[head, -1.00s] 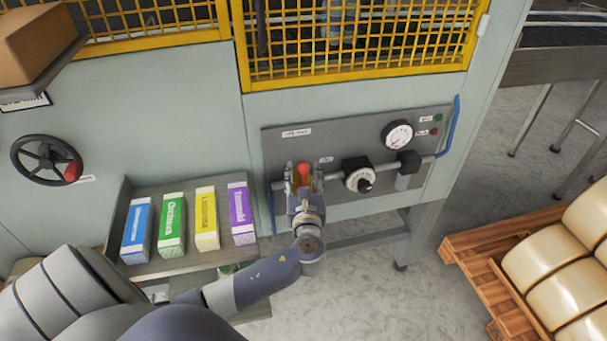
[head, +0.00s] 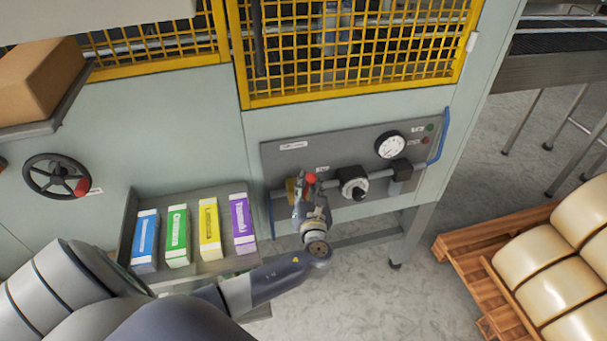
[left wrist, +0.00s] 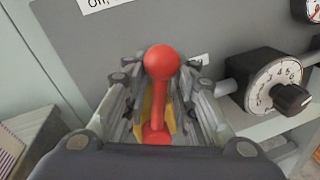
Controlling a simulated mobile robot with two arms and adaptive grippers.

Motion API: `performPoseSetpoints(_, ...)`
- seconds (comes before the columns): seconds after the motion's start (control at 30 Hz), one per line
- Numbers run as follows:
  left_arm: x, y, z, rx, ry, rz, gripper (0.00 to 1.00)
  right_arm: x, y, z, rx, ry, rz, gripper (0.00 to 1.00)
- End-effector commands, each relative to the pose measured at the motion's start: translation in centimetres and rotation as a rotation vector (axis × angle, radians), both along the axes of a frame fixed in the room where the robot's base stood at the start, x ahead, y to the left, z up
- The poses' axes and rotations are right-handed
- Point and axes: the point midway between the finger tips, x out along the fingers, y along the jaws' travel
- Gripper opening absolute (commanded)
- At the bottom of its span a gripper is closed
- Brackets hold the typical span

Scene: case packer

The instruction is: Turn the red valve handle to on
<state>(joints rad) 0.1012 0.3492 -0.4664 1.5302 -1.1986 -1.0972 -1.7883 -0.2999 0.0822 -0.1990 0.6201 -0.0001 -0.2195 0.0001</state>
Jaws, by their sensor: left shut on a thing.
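The red valve handle (left wrist: 162,95) is a lever with a round knob, on the grey control panel (head: 345,150). In the head view its red knob (head: 311,179) shows just above my left gripper (head: 311,188). My left gripper is shut on the handle, with a finger on each side of it in the left wrist view (left wrist: 160,105). Part of the yellow valve body (head: 292,188) shows left of the gripper in the head view; the fingers hide the rest. My right gripper is not in view.
Right of the handle are a white dial with a black knob (head: 354,184) and a round gauge (head: 391,146). A blue rail (head: 440,138) edges the panel. A tray holds several coloured cartons (head: 209,228). A handwheel (head: 57,176) is at left, and a pallet (head: 462,262) at right.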

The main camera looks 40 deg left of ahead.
Motion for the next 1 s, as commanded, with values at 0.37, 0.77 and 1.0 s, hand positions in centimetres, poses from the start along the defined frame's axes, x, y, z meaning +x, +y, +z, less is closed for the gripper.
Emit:
performPoseSetpoints(0.37,1.1,-1.3,-0.5,0.149,0.182,-0.004,0.0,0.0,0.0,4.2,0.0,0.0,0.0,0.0)
performPoseSetpoints(0.77,1.4,-1.6,-1.2,0.201,0.243,-0.006,0.0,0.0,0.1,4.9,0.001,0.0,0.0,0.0)
performPoseSetpoints(1.0,1.4,-1.6,-1.3,0.201,0.244,-0.006,0.0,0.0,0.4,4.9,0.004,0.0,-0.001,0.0)
